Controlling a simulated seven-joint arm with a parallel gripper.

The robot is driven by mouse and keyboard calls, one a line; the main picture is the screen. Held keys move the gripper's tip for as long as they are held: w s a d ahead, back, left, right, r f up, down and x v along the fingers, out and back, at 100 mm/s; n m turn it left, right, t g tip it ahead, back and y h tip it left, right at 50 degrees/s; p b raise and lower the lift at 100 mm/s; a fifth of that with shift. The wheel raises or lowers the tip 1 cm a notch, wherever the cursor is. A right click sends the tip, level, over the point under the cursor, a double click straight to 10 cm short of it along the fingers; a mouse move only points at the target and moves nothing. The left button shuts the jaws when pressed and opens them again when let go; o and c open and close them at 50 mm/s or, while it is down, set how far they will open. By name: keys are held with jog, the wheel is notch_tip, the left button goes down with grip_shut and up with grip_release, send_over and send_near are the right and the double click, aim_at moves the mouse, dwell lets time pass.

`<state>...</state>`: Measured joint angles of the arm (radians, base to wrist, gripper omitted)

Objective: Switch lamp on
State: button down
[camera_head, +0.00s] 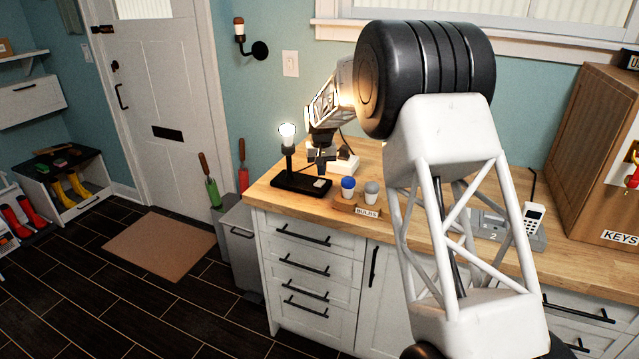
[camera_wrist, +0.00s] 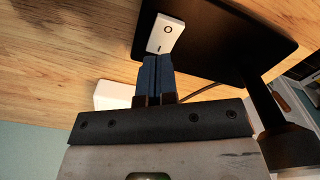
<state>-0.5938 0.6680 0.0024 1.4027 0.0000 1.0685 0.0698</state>
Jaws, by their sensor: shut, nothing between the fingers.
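The lamp (camera_head: 289,160) stands on the left part of the wooden counter, with a black post, a flat black base and a bare bulb (camera_head: 287,131) that looks bright and glowing. A white rocker switch (camera_wrist: 166,34) with O and I marks sits on the base, and it shows small in the head view (camera_head: 319,183). My gripper (camera_wrist: 157,60) is shut and empty, pointing at the switch. Its fingertips are at the I end of the switch and overlap its edge in the wrist view; I cannot tell whether they touch. In the head view, my gripper (camera_head: 321,172) is just above the base.
A white power block (camera_head: 345,163) with a dark cable sits behind my gripper. A wooden tray marked BULBS (camera_head: 367,210) with a blue and a grey item is right of the lamp.

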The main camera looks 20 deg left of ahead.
aim_at(322, 181)
jog(key=shift+r, duration=2.25)
jog(key=shift+d+r, duration=0.15)
jog(key=shift+d, duration=0.1)
jog(key=s+d+r+m, duration=0.1)
jog(key=s+d+r, duration=0.3)
jog(key=d, duration=0.5)
jog(key=s+d+r, duration=0.2)
jog(key=d+r, duration=0.5)
jog(key=d, duration=0.2)
jog(key=s+d+r+m+t, duration=0.1)
jog(key=s+d+r, duration=0.2)
jog(key=s+d, duration=0.55)
jog(key=s+d+r+m, duration=0.1)
jog(key=s+d+r, duration=0.2)
jog(key=s+d, duration=0.55)
jog(key=s+d+m+t, duration=0.1)
jog(key=s+d+m, duration=0.1)
jog(key=s+d, duration=1.2)
jog(key=s+d+f, duration=0.3)
jog(key=s+d, duration=0.1)
jog(key=s, duration=0.5)
jog(key=s+d+f+m, duration=0.1)
jog(key=s+d+f, duration=0.2)
jog(key=s, duration=0.6)
jog(key=shift+s+d+f+t, duration=0.3)
jog(key=shift+s+d+f, duration=0.1)
jog(key=shift+d, duration=0.3)
